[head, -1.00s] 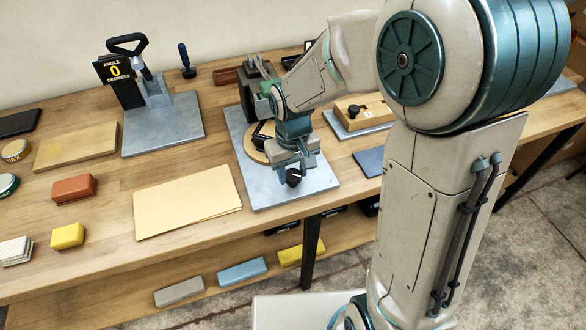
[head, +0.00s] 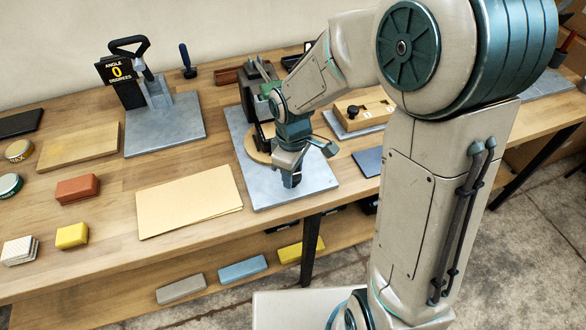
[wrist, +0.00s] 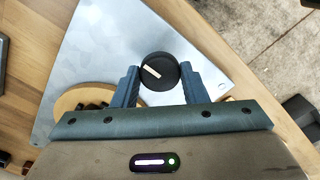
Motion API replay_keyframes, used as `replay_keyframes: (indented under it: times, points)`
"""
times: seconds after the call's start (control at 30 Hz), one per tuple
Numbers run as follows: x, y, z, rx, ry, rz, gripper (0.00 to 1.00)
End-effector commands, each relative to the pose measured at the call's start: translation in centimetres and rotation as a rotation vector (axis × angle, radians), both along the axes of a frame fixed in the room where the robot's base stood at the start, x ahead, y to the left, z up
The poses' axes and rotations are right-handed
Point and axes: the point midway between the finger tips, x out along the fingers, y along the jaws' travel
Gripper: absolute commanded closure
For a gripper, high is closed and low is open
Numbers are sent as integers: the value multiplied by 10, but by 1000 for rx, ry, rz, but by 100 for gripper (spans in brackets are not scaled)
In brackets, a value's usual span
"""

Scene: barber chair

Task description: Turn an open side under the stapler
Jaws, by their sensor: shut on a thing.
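My gripper (head: 291,172) is low over the front of a grey metal plate (head: 240,185). In the wrist view its two fingers (wrist: 158,76) are shut on a round black knob (wrist: 156,66) with a pale pointer mark. A dark upright machine with a green part (head: 262,85), apparently the stapler, stands at the back of the plate. A round wooden disc (head: 252,148) lies below it; its edge also shows in the wrist view (wrist: 68,102). My arm hides much of the disc and whatever lies on it.
A tan folder (head: 185,203) lies left of the plate. A stand with an angle sign reading 0 (head: 118,72) is at the back left. A wooden block fixture (head: 362,108) and a dark blue pad (head: 370,161) are to the right. The bench's front edge is close.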

Motion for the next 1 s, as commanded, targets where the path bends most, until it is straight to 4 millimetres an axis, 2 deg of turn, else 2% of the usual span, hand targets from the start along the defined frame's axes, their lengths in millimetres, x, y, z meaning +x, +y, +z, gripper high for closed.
replay_keyframes:
  times: [0.5, 0.53, 0.6, 0.87, 1.0]
  points:
    - [2, 1, 1, 1, -5, 17, 83]
    - [2, 1, 1, 1, -5, 17, 52]
    - [1, 1, 1, 1, -4, 17, 39]
    - [1, 0, 1, 1, -3, 17, 39]
    - [1, 0, 11, 1, -5, 15, 39]
